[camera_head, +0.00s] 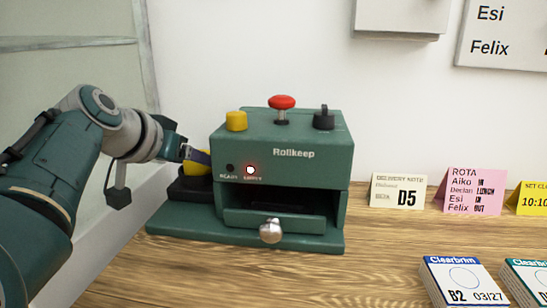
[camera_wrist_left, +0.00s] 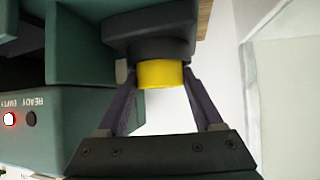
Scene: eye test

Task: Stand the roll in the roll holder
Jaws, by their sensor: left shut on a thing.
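The yellow roll (camera_head: 196,168) is at the left side of the green Rollkeep machine (camera_head: 283,145), just above a black stepped roll holder (camera_head: 190,188). My left gripper (camera_head: 190,154) is shut on the roll, which shows between its fingertips in the left wrist view (camera_wrist_left: 162,75). There the roll's end meets the black holder (camera_wrist_left: 150,38); whether it is seated inside or only touching, I cannot tell. On the machine's front the lamp marked EMPTY (camera_head: 250,170) glows red and the READY lamp (camera_head: 230,168) is dark. My right gripper is not in view.
On the machine are a yellow button (camera_head: 236,121), a red mushroom button (camera_head: 281,102) and a black knob (camera_head: 324,119). Its drawer (camera_head: 275,220) has a silver knob. Cards (camera_head: 398,191) and Clearbrim boxes (camera_head: 462,282) stand right. Wood between is clear (camera_head: 385,235).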

